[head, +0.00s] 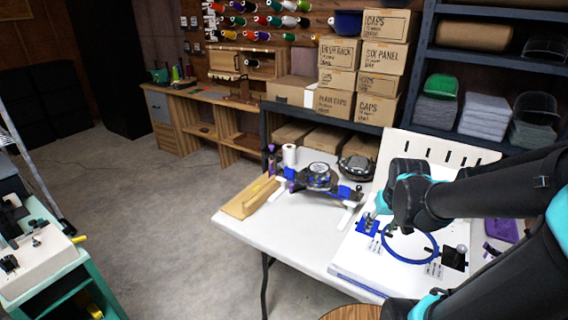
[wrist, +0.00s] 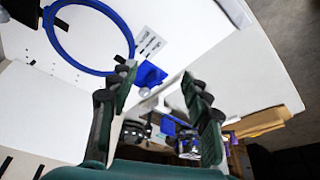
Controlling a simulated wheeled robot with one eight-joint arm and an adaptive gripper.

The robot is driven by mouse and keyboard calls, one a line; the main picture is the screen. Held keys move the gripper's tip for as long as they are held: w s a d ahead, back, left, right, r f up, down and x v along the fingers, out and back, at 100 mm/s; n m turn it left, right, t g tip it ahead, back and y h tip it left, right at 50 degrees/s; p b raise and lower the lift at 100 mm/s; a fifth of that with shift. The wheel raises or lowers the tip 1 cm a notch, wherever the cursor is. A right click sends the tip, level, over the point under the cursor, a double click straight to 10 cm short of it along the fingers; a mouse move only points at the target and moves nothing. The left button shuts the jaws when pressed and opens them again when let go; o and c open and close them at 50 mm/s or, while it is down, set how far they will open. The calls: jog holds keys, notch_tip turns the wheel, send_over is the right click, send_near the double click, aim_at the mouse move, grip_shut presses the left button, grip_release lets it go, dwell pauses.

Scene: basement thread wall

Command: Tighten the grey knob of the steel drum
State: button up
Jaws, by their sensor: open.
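Two round dark and metallic devices stand on the white table. One (head: 318,177) has a silvery top and blue parts beside it, and the other (head: 358,168) is darker, behind and to its right. I cannot tell for sure which is the steel drum, and no grey knob on either can be made out. In the wrist view they appear small beyond the fingers, one left (wrist: 135,131) and one right (wrist: 188,146). My gripper (wrist: 160,72) is open and empty, apart from both. In the head view my dark wrist hangs over the white board, near its blue hoop.
The white board (head: 350,262) carries a blue hoop (head: 388,247), a blue clamp (head: 368,226) and a black clamp (head: 455,259). A wooden piece (head: 247,198) lies at the table's left edge. Shelves and boxes (head: 352,105) stand behind.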

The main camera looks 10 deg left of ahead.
jog(key=w+a+r+n+g, duration=0.1)
jog(key=w+a+r, duration=0.25)
jog(key=w, duration=0.45)
jog(key=w+a+r+n, duration=0.1)
jog(key=w+a+r, duration=0.25)
jog(key=w, duration=0.55)
notch_tip(320, 180, up, 5)
jog(key=n+g, duration=0.3)
jog(key=n, duration=0.4)
send_over(284, 164)
notch_tip(284, 164, down, 17)
jog(key=shift+w+r, duration=0.15)
grip_shut()
